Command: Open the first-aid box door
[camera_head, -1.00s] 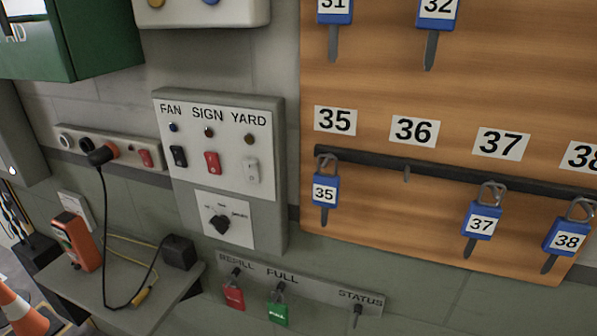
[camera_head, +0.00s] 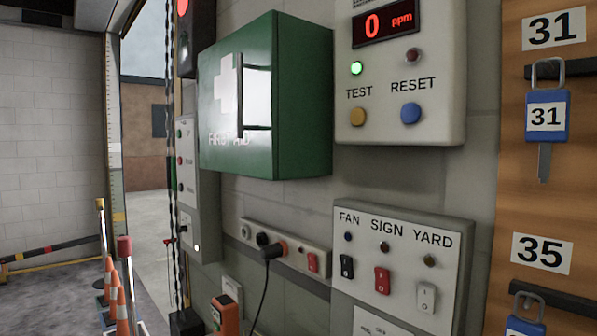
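The green first-aid box (camera_head: 303,100) hangs on the wall left of centre, with its front facing left. Its door (camera_head: 222,125) carries a white cross and lettering and looks shut. A dark upright bar handle (camera_head: 241,97) stands on the door, partly over the lettering. Neither of my grippers shows in this view.
A gas display panel (camera_head: 405,75) is right of the box. A socket strip (camera_head: 285,250) with a plugged cord and the FAN/SIGN/YARD switch panel (camera_head: 400,265) sit below. A grey control box (camera_head: 195,190) is at lower left. Cones (camera_head: 120,300) stand on the floor near an open doorway.

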